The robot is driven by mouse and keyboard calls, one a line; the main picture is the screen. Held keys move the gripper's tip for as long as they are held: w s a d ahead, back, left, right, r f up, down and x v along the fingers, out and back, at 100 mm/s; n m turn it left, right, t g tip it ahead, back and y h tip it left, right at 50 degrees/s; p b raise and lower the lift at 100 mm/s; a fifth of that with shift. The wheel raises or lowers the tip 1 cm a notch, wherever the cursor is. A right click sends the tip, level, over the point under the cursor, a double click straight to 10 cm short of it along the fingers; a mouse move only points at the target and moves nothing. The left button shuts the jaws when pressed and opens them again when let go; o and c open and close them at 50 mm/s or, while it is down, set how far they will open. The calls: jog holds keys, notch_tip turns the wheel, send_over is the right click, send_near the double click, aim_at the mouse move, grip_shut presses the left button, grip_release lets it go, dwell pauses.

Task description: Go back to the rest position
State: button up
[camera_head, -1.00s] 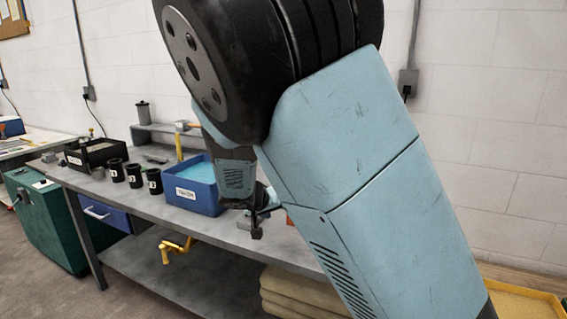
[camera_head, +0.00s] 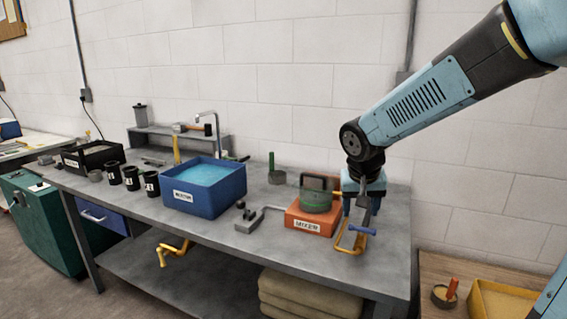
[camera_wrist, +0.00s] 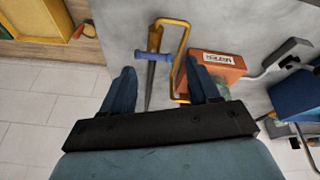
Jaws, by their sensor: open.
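My gripper (camera_head: 361,208) is at the right end of the workbench (camera_head: 262,237), pointing down, close to the orange block labelled mixer (camera_head: 309,222). In the wrist view my gripper (camera_wrist: 161,80) has its two blue fingers wide apart, with nothing clamped between them. A yellow bent frame (camera_head: 344,238) and a blue handle (camera_head: 361,230) lie below and in front of the fingers. In the wrist view the blue handle (camera_wrist: 152,56) has a grey shaft running back between the fingers, apparently below them. The arm reaches in from the upper right.
A blue bin (camera_head: 205,203) of blue liquid, black cups (camera_head: 131,178) and a black box (camera_head: 92,155) stand further left. A grey lever device (camera_head: 248,220) is left of the mixer. A yellow tray (camera_head: 500,300) is at lower right. The space above the bench is clear.

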jog(key=s+d+r+t, duration=0.1)
jog(key=s+r, duration=0.3)
jog(key=s, duration=0.5)
jog(key=s+d+r+n+y, duration=0.1)
jog(key=s+d+r, duration=0.3)
jog(key=s, duration=0.5)
jog(key=shift+s+t, duration=0.3)
jog(key=shift+t, duration=0.1)
jog(key=shift+r, duration=0.1)
